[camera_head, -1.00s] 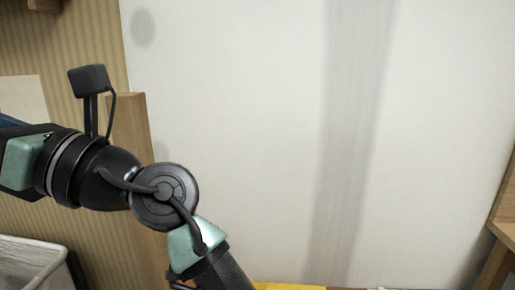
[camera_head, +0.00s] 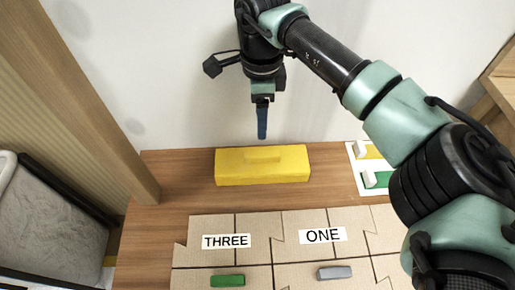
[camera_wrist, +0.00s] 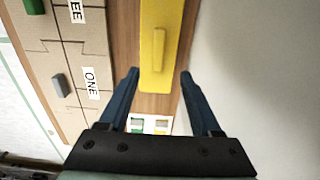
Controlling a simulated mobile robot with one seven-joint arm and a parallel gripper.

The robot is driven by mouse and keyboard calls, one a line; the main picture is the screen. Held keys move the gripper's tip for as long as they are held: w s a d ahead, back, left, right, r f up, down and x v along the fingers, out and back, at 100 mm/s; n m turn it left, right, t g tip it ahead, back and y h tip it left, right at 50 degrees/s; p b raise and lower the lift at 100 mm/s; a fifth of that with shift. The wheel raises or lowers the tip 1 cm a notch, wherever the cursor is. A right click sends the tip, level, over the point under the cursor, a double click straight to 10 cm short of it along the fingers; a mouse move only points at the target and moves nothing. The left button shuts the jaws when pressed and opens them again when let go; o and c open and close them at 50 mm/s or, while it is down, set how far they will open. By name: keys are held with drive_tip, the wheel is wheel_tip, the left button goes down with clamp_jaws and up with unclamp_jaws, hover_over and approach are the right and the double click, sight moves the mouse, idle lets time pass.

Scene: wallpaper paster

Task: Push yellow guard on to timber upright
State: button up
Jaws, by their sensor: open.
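The yellow guard (camera_head: 230,170) is a long yellow block with a raised bar on it. It lies on the wooden bench near the back wall, in the middle of the head view. The timber upright (camera_head: 90,100) is a wooden post at the bench's left end, left of the guard and apart from it. My gripper (camera_head: 262,136) points down above the guard, open and empty. In the wrist view the guard (camera_wrist: 156,18) runs up from between the two spread fingers. The upright is not seen there.
Interlocking cardboard panels (camera_head: 205,228) labelled THREE and ONE lie in front, with a green block (camera_head: 227,281) and a grey block (camera_head: 335,272). A white card (camera_head: 352,155) with yellow and green patches lies right. A bin (camera_head: 45,225) stands left. Bare bench separates guard and upright.

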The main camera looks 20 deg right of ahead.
drive_tip(key=b, duration=0.2)
hover_over(262, 153)
drive_tip(key=f, duration=0.6)
drive_tip(key=shift+a+f, duration=0.2)
drive_tip(key=shift+d+f+b, duration=0.2)
drive_tip(key=shift+f+b, duration=1.25)
drive_tip(key=shift+f, duration=1.45)
drive_tip(key=shift+c, duration=0.2)
clamp_jaws()
